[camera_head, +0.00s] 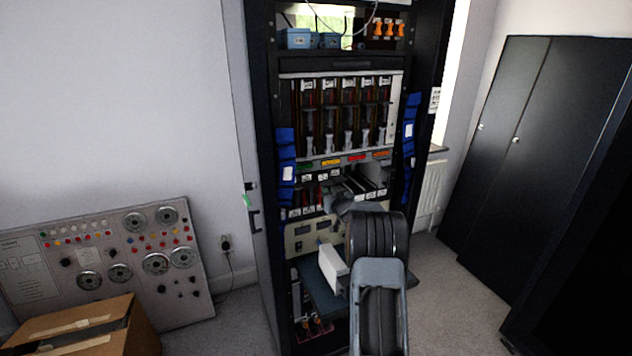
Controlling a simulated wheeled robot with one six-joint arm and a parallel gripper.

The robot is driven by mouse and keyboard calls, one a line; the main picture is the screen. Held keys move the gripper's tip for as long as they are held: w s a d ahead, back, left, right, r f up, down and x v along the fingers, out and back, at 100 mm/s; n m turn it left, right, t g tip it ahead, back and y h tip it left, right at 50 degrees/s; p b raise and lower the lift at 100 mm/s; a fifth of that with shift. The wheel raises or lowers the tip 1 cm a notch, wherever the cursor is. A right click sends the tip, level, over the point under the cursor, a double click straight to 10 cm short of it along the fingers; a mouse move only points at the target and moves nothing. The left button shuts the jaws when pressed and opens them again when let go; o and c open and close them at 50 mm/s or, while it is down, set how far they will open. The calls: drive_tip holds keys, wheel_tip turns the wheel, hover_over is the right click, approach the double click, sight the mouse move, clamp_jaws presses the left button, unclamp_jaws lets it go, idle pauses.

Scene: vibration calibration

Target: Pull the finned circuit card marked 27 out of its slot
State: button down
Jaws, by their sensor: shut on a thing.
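The finned circuit card (369,181) is a grey piece with dark, parallel fins in the lower card row of the tall black rack. The mark 27 is too small to read. My gripper (338,201) is at the front of this row, just left of and below the fins, and is shut on the card. My own arm covers part of the gripper, so the fingertips and the grip point are not clear. I cannot tell how far the card sits in its slot.
The rack (263,190) holds an upper row of tall cards (345,115) and smaller labelled cards (306,193) left of my gripper. Blue straps (286,160) flank the rows. A shelf (316,287) with a white box (332,262) juts out below. A cardboard box (85,330) stands lower left.

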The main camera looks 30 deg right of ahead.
drive_tip(key=shift+s+a+r+b, duration=0.1)
drive_tip(key=shift+s+b, duration=0.1)
drive_tip(key=shift+s, duration=0.45)
drive_tip(key=shift+s+a+r+b, duration=0.1)
drive_tip(key=shift+s+b, duration=0.05)
drive_tip(key=shift+s, duration=0.45)
drive_tip(key=shift+s, duration=0.1)
drive_tip(key=s+a+b, duration=0.1)
drive_tip(key=s+a, duration=0.2)
drive_tip(key=s, duration=1.9)
drive_tip(key=shift+s+b, duration=0.3)
drive_tip(key=shift+b, duration=0.1)
idle(0.3)
